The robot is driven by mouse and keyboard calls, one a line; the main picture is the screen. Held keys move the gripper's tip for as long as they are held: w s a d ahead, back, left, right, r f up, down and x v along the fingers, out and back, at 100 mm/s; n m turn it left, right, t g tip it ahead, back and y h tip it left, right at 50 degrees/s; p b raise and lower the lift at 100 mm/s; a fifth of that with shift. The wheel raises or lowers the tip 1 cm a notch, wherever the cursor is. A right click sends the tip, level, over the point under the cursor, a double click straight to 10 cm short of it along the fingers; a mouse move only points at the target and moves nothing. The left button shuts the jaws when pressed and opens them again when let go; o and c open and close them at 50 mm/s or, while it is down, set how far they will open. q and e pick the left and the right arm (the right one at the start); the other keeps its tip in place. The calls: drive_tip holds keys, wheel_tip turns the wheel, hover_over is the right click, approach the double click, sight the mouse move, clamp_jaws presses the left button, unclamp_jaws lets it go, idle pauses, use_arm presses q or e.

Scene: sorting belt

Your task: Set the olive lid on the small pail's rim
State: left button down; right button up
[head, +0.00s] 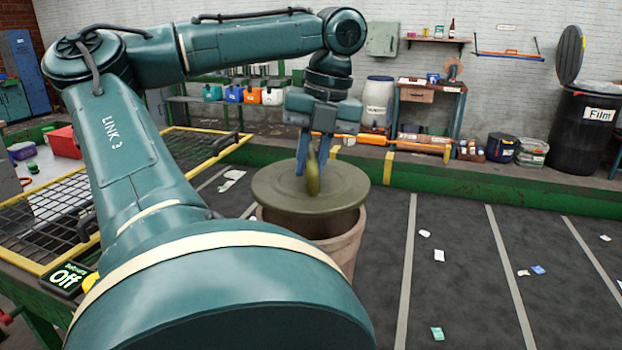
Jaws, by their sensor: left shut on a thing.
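The olive lid (275,192) is a flat round disc with an upright handle (313,181) at its middle. My left gripper (314,166) points down with its blue fingers shut on this handle. The small pail (346,252) is pinkish-brown and stands below the lid on the dark belt. The lid covers most of the pail's mouth in this view, and a strip of dark inside shows under its near edge. The lid looks a little above the rim, but the exact gap is hard to tell. My left arm hides the pail's lower left. My right gripper is not in view.
The dark belt (470,275) with pale lines and scattered scraps is mostly clear to the right. A yellow-edged wire grid (60,205) lies left. A green rail (480,185) runs behind. A black Film bin (580,135) stands at the far right.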

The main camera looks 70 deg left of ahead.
use_arm(q)
wheel_tip(320, 180, down, 3)
drive_tip(key=shift+r, duration=0.15)
drive_tip(key=shift+f, duration=0.65)
drive_tip(key=c, duration=1.4)
unclamp_jaws()
